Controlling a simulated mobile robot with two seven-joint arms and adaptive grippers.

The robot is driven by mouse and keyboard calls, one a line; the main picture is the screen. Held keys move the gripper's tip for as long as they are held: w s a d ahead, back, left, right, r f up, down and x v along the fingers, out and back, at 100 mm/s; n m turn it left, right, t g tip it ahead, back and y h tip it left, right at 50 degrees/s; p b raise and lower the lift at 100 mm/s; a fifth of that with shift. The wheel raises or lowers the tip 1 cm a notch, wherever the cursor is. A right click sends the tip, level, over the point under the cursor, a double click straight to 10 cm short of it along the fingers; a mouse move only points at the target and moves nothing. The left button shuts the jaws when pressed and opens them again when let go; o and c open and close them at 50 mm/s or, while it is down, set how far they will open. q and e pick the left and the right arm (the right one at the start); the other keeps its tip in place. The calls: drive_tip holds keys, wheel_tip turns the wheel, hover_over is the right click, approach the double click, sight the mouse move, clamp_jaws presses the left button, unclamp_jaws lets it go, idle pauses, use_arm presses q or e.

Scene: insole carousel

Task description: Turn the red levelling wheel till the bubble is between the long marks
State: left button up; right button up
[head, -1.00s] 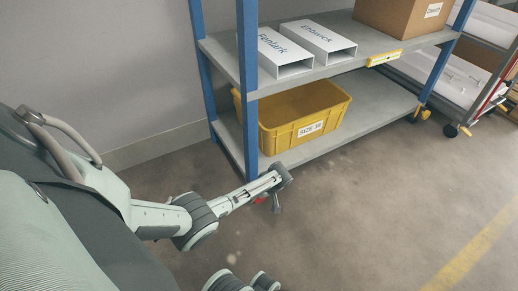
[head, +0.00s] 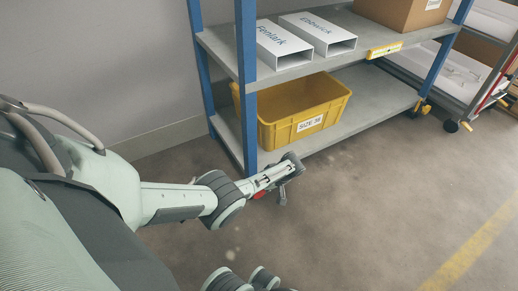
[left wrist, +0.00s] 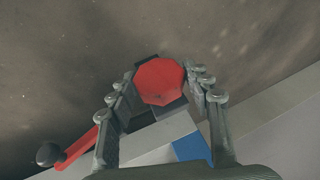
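The red levelling wheel (left wrist: 160,82), eight-sided, shows face-on in the left wrist view. My left gripper (left wrist: 160,88) has one finger on each side of it, with the fingertips close to its edges. I cannot tell whether they press on it. In the head view my left gripper (head: 286,180) is low by the rack's near blue post, with a bit of red (head: 258,195) beside it. A yellow strip (head: 384,51) with a pale window sits on the shelf edge; no bubble or marks can be made out. My right gripper is not clearly seen.
A red lever with a black knob (left wrist: 48,154) lies left of the fingers. The rack (head: 245,90) holds a yellow bin (head: 285,135), white boxes (head: 318,34) and a carton (head: 400,12). The floor in front is clear. A trolley (head: 470,75) stands at the right.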

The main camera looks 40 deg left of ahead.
use_arm(q)
drive_tip(key=shift+o, duration=1.3)
drive_tip(key=v, duration=1.2)
